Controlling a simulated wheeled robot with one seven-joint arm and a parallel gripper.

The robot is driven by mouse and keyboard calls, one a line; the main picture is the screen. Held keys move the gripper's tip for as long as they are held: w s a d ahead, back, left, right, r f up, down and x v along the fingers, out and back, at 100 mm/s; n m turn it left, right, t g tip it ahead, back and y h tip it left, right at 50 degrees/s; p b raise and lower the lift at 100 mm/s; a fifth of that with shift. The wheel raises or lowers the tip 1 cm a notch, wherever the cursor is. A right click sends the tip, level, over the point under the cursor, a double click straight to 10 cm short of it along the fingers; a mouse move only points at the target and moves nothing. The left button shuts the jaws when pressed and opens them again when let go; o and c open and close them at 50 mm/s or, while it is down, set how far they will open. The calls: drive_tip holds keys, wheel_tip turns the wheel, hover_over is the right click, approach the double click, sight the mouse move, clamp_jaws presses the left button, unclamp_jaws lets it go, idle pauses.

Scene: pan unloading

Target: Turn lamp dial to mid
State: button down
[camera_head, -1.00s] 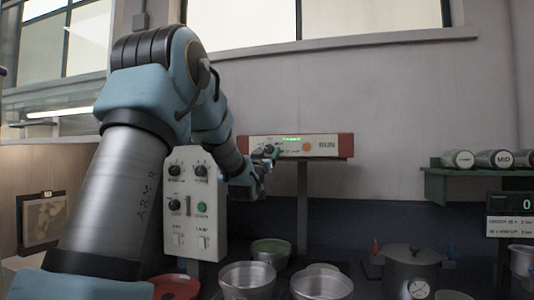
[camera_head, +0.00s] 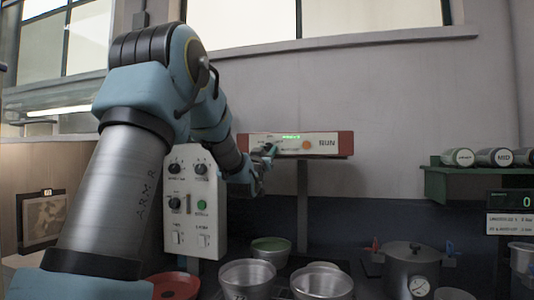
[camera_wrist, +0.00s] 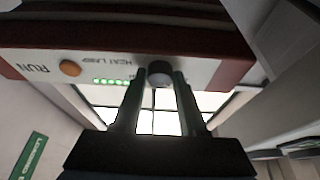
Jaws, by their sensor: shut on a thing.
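The heat lamp unit (camera_head: 318,145) is a white-faced box with red-brown ends on a post against the back wall. Its dial (camera_wrist: 160,72) is a dark round knob with a pale face, next to the words HEAT LAMP in the wrist view. A row of lit green lights (camera_wrist: 112,82) and an orange RUN button (camera_wrist: 69,68) are on the same panel. My gripper (camera_wrist: 159,84) is shut on the dial, one finger on each side. In the head view my gripper (camera_head: 268,154) covers the dial. The dial's pointer mark cannot be made out.
A white control panel (camera_head: 195,228) with knobs and switches stands beside my arm. Several metal pans (camera_head: 247,278) and a pressure cooker (camera_head: 411,262) stand below. A green shelf (camera_head: 436,180) with cans is at the right. Wall space between is clear.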

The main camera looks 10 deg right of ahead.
drive_tip(key=m+h+b, duration=0.1)
drive_tip(key=b, duration=0.1)
drive_tip(key=m+g+b, duration=0.1)
drive_tip(key=m+b, duration=0.1)
drive_tip(key=shift+a+f+m+h, duration=0.15)
drive_tip(key=shift+f+m+h, duration=0.15)
drive_tip(key=shift+h, duration=0.1)
drive_tip(key=m+b, duration=0.1)
drive_tip(key=m, duration=0.1)
drive_tip(key=m+g+h+b, duration=0.1)
drive_tip(key=shift+w+a+r+m+g+b, duration=0.1)
drive_tip(key=shift+r+m+g+b, duration=0.05)
drive_tip(key=shift+m+g+b, duration=0.2)
drive_tip(key=m, duration=0.1)
drive_tip(key=m+g+h, duration=0.1)
drive_tip(key=m, duration=0.1)
drive_tip(key=m+g+b, duration=0.1)
drive_tip(key=shift+w+a+r+m, duration=0.1)
drive_tip(key=shift+r+m, duration=0.2)
drive_tip(key=shift+m, duration=0.05)
drive_tip(key=shift+r+m+g, duration=0.1)
drive_tip(key=shift+m+g, duration=0.55)
drive_tip(key=shift+m, duration=1.15)
drive_tip(key=shift+c, duration=2.3)
unclamp_jaws()
